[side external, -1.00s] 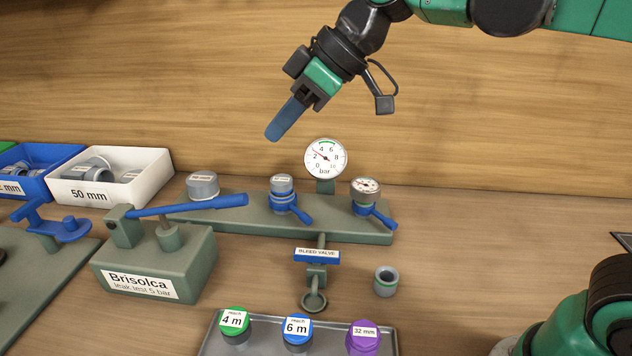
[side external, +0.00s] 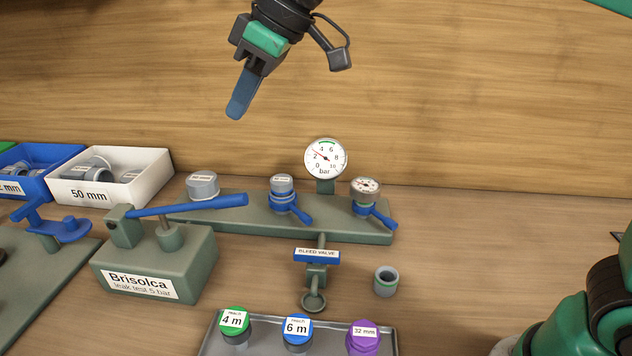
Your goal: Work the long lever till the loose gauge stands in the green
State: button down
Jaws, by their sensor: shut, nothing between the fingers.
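The long blue lever (side external: 192,206) runs from the pump block (side external: 160,262), labelled Brisolca leak test 5 bar, and slants slightly up to the right. I cannot tell which gauge is the loose one. My gripper (side external: 238,106) is shut and empty, in the air above and behind the lever's free end.
The manifold bar (side external: 345,226) carries capped outlets with blue handles. A bleed valve (side external: 316,256) stands in front of it, with a loose grey fitting (side external: 386,282) to its right. A tray (side external: 270,322) of labelled caps lies in front. Bins (side external: 150,180) stand at left.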

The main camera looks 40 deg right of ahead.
send_over(222, 196)
jog(key=f, duration=0.6)
jog(key=shift+s+d+f, duration=0.15)
jog(key=shift+d+f, duration=0.1)
jog(key=shift+s+d+f, duration=0.15)
jog(key=shift+f, duration=0.4)
jog(key=shift+s+d+f, duration=0.1)
jog(key=shift+f, duration=0.45)
jog(key=shift+s+d+f, duration=0.15)
jog(key=shift+f, duration=0.65)
jog(key=shift+f, duration=0.1)
notch_tip(222, 196, down, 7)
jog(key=s+d+t+y, duration=0.1)
jog(key=shift+t+y, duration=0.4)
jog(key=shift+s+d, duration=0.1)
